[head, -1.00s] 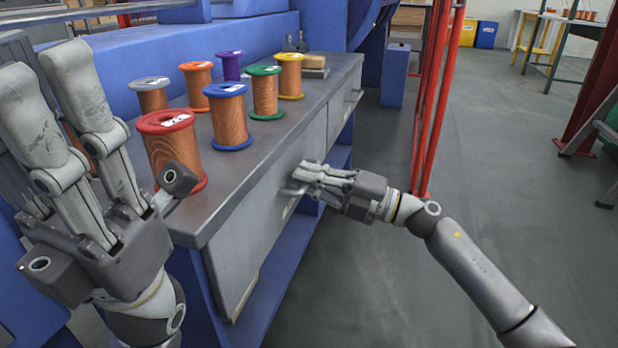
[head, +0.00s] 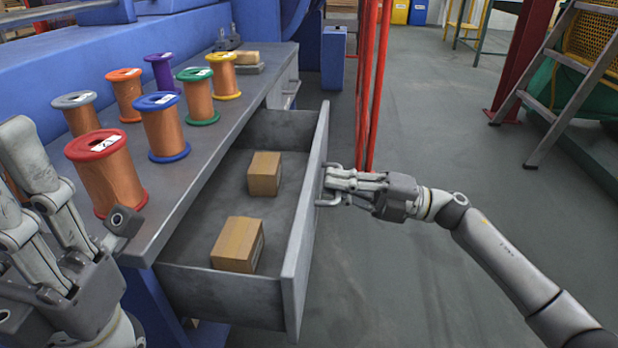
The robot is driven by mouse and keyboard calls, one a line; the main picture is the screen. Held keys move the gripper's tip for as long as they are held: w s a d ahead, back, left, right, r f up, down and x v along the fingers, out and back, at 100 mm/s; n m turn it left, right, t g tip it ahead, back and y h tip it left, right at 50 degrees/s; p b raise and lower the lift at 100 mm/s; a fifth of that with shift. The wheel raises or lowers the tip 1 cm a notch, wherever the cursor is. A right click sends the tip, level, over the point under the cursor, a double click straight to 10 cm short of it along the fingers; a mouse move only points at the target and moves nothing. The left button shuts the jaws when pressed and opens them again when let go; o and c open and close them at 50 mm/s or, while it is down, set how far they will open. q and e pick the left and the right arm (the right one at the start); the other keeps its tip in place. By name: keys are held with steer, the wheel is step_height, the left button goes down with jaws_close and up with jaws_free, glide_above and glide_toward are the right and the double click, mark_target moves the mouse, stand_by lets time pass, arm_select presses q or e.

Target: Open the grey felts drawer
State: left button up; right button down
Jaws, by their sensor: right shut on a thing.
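The grey drawer (head: 305,225) stands pulled out from under the grey bench top, with its inside in view. Two brown cardboard boxes lie in it, one nearer (head: 237,244) and one farther back (head: 264,173). My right gripper (head: 334,185) is shut on the drawer handle (head: 330,201) at the outer face of the drawer front. My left gripper (head: 60,215) is at the left edge of the view, beside the bench, with its fingers pointing up and apart. It holds nothing that I can see.
Several copper wire spools, such as the red one (head: 108,172), stand on the bench top (head: 185,185). Red upright posts (head: 371,90) rise just beyond my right gripper. A stepladder (head: 560,90) stands at the right.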

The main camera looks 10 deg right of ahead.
steer(key=shift+v, duration=1.05)
steer(key=shift+s+r, duration=0.1)
steer(key=shift+r, duration=0.05)
steer(key=c, duration=1.5)
jaws_free()
steer(key=shift+d, duration=0.15)
steer(key=v, duration=1.1)
steer(key=shift+s+d, duration=0.1)
steer(key=shift+d, duration=0.3)
